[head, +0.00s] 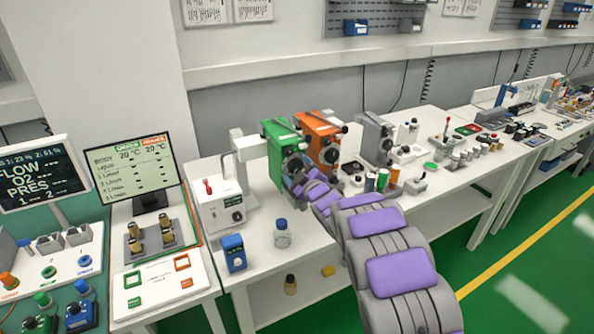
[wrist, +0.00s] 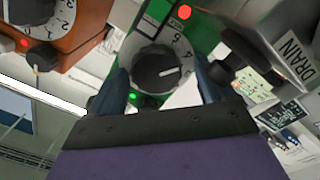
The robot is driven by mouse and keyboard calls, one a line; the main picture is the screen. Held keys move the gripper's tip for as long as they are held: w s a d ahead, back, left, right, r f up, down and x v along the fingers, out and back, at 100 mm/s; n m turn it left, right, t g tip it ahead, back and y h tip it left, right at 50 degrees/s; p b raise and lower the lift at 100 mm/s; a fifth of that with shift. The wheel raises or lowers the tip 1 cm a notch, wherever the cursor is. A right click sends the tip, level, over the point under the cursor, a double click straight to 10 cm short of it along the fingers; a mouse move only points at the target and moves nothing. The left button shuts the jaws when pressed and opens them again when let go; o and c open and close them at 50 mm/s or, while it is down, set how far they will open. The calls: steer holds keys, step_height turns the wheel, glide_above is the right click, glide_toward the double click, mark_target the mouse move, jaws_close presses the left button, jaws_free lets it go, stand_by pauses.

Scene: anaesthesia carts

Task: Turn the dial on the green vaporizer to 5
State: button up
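The green vaporizer (head: 272,135) stands on the white bench, left of the orange vaporizer (head: 317,130). Its dial (wrist: 155,70) fills the middle of the wrist view: a grey numbered ring with a black knob. A white mark on the knob points right; the digit it meets is hard to tell. My gripper (wrist: 162,76) is open, its two dark fingers apart on the left and right of the dial, with nothing visibly clamped. Whether the fingertips touch the dial cannot be told. In the head view my gripper (head: 302,183) and arm partly cover the vaporizer's front.
The orange vaporizer's dial shows close by in the wrist view's upper left. A grey vaporizer (head: 376,138) stands farther right. A clear blue-capped bottle (head: 282,236) and a blue box (head: 233,252) stand in front. A DRAIN-labelled part (wrist: 290,52) is near the right finger.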

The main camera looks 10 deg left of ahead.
steer(key=shift+d, duration=0.15)
steer(key=shift+s+d, duration=0.3)
steer(key=shift+s, duration=0.15)
steer(key=p+v, duration=0.3)
steer(key=v, duration=1.3)
steer(key=shift+f, duration=0.2)
steer(key=shift+s, duration=0.1)
steer(key=w+a+m, duration=0.3)
steer(key=w, duration=0.1)
steer(key=w+a+m, duration=0.2)
steer(key=w+m, duration=0.1)
steer(key=w, duration=0.2)
steer(key=w+a+m+b, duration=0.1)
steer(key=w+a+m, duration=0.2)
steer(key=w+m, duration=0.1)
steer(key=shift+x, duration=0.85)
steer(key=shift+d, duration=0.1)
steer(key=c, duration=1.1)
